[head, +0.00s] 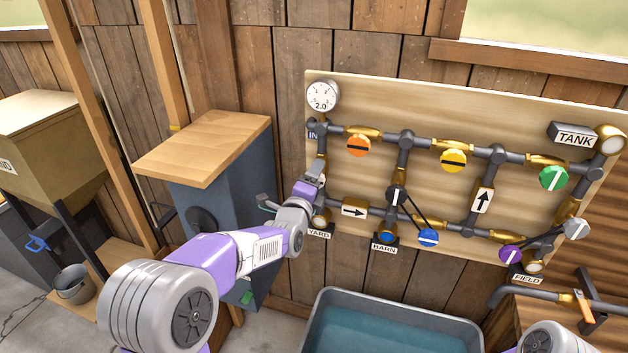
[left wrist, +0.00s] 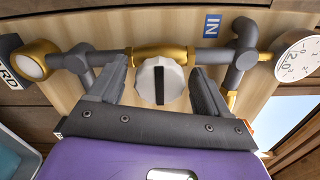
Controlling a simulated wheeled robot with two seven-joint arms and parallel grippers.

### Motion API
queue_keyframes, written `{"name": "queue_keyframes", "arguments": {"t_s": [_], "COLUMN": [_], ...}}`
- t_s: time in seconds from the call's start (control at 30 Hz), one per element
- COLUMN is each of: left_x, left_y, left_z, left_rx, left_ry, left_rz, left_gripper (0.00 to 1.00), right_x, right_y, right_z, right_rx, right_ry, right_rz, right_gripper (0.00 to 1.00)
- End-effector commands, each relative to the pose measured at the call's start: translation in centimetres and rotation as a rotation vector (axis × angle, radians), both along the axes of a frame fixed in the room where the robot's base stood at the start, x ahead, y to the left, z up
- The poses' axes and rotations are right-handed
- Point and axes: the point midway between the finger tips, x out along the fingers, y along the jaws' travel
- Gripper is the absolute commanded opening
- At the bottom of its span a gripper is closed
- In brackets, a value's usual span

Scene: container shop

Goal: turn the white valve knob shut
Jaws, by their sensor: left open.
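The white valve knob (left wrist: 160,82) is a scalloped disc with a black bar, on a brass valve in the left pipe between the IN and YARD labels. In the left wrist view its bar stands across the line of the pipe. My left gripper (left wrist: 157,75) is open, one finger on each side of the knob, with a visible gap to each. In the head view my left gripper (head: 309,190) is at the left edge of the pipe board and hides the white knob. My right gripper is out of view.
The board (head: 375,95) carries a gauge (head: 321,95), an orange knob (head: 359,146), a yellow knob (head: 453,161), a green knob (head: 553,178), a blue knob (head: 428,238) and a purple knob (head: 510,254). A water trough (head: 395,300) stands below. A blue-grey cabinet (head: 237,190) is left of the board.

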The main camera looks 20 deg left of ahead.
Motion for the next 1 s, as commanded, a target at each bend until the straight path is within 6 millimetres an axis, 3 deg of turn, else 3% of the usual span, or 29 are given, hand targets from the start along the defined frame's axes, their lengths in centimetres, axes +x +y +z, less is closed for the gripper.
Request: {"name": "queue_keyframes", "arguments": {"t_s": [0.5, 1.0], "left_x": [-6.6, -7.4], "left_y": [0.3, 0.3], "left_z": [0.1, 0.0], "left_rx": [-0.001, 0.000], "left_ry": [0.000, 0.000], "left_rz": [0.001, 0.001], "left_gripper": [0.78, 0.78], "right_x": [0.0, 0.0], "right_y": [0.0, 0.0], "right_z": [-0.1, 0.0], "right_rx": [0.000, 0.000], "right_ry": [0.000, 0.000], "right_rz": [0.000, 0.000], "right_gripper": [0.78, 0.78]}}
